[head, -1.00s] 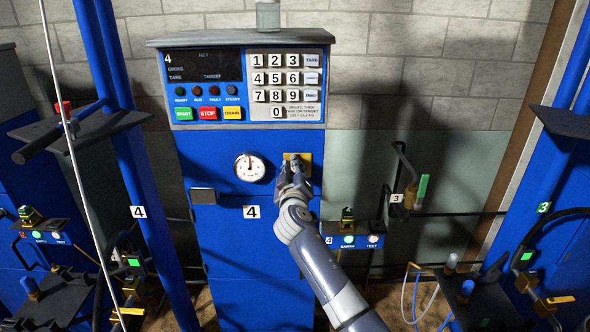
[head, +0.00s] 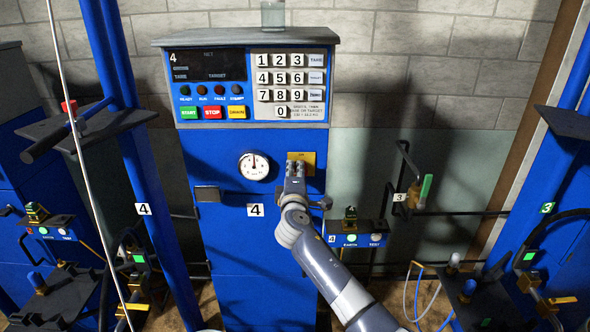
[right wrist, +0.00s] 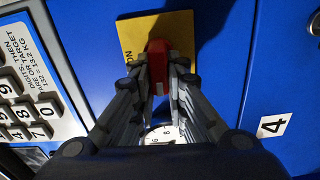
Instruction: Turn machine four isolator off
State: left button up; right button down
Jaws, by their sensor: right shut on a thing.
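Machine four is the blue cabinet (head: 235,240) with a "4" label (head: 255,210). Its isolator has a yellow plate (head: 308,157) on the front, right of the round gauge (head: 253,166); the plate also shows in the right wrist view (right wrist: 190,32). A red handle (right wrist: 158,62) stands on the plate, with the letters "ON" beside it. My right gripper (head: 295,172) is shut on the red handle; its fingers lie on either side of it in the right wrist view (right wrist: 159,85). In the head view the gripper hides the handle. My left gripper is not in view.
The keypad and display panel (head: 247,85) sit above the isolator. A small box with an earth light and test button (head: 357,240) is right of my wrist. Pipework and a green-handled valve (head: 426,190) stand further right. Blue posts (head: 150,200) stand at left.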

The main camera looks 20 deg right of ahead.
jog(key=shift+f+n, duration=0.15)
jog(key=shift+n, duration=0.35)
jog(key=c, duration=1.6)
grip_release()
jog(key=v, duration=1.2)
